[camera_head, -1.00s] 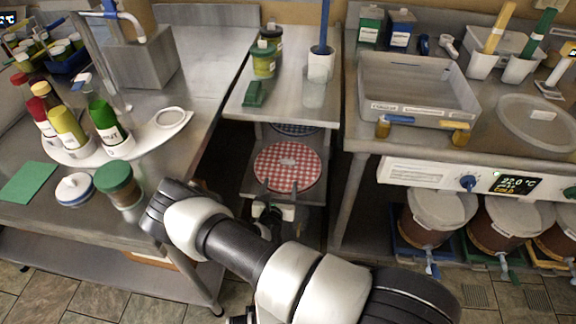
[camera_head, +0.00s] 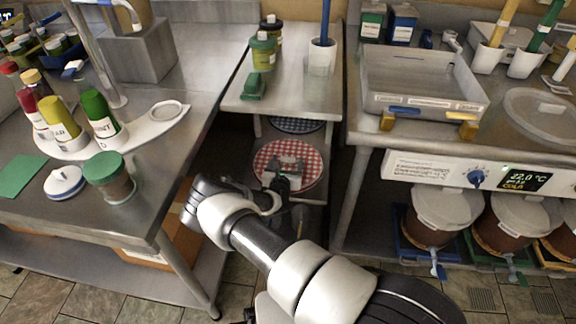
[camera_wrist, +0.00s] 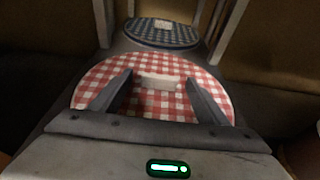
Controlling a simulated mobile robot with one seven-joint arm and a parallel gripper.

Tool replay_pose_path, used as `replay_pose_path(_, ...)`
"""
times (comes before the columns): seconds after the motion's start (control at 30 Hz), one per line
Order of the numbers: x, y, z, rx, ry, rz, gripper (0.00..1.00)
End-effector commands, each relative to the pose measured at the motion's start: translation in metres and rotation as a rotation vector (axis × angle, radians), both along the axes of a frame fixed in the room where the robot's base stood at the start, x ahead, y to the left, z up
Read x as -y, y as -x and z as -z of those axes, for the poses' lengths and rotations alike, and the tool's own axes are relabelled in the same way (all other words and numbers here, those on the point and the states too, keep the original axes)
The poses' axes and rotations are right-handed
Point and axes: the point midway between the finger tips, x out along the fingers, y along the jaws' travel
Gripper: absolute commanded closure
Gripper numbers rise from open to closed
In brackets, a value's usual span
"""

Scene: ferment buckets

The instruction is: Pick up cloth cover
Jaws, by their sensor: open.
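A round red-and-white checked cloth cover (camera_head: 312,164) lies flat on the lower shelf under the middle table, with a small white tag on it. It fills the middle of the wrist view (camera_wrist: 92,88). A round blue-and-white checked cover (camera_head: 296,125) lies behind it, and it also shows at the top of the wrist view (camera_wrist: 160,33). My gripper (camera_wrist: 160,82) is open and empty. Its two fingers reach over the red cover on either side of the white tag (camera_wrist: 160,83). I cannot tell whether the fingers touch the cloth. In the head view my gripper (camera_head: 285,163) partly hides the red cover.
Pale shelf posts (camera_wrist: 228,30) stand close on both sides of the covers. The middle table (camera_head: 290,100) is overhead, holding jars and a green clip. Lidded buckets (camera_head: 442,215) stand under the right bench. The left bench's leg (camera_head: 186,275) is near my arm.

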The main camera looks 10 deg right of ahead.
Motion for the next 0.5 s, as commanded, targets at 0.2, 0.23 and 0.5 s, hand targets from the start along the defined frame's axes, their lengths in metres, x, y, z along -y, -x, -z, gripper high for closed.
replay_pose_path(0.2, 0.0003, -0.0017, -0.0002, 0.0, 0.0, 0.0, 0.31)
replay_pose_path(0.23, 0.0003, -0.0016, -0.0002, 0.0, 0.0, 0.0, 0.31)
replay_pose_path(0.5, 0.0002, -0.0014, -0.0002, 0.0, 0.0, 0.0, 0.77)
